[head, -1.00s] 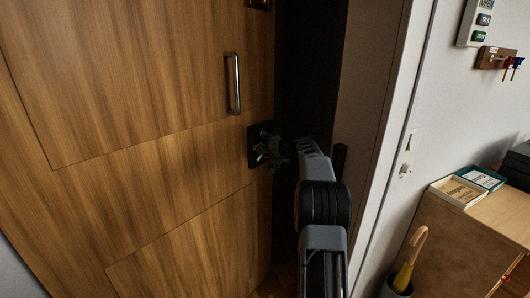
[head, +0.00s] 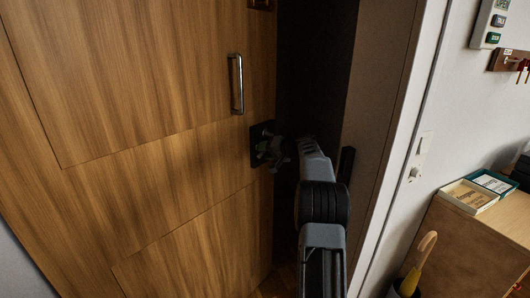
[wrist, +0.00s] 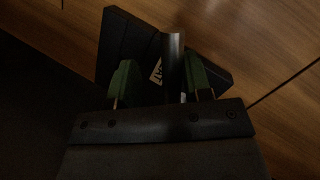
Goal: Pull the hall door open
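The hall door (head: 150,150) is a wood-grain panel filling the left of the head view, standing ajar with a dark gap along its right edge. A vertical metal pull bar (head: 237,84) is on its upper part. Below that, a black plate (head: 256,132) sits at the door's edge. My gripper (head: 272,150) is at this plate. In the wrist view, its two green fingers (wrist: 163,82) stand apart on either side of a metal lever (wrist: 173,58) in front of the plate. The left finger is clear of the lever; the right one is close to it, contact unclear.
The door frame (head: 398,140) and a pale wall are right of the gap. A wooden cabinet (head: 470,250) with small trays stands at right, with a yellow umbrella (head: 412,280) beside it. Hooks (head: 510,61) hang on the wall above.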

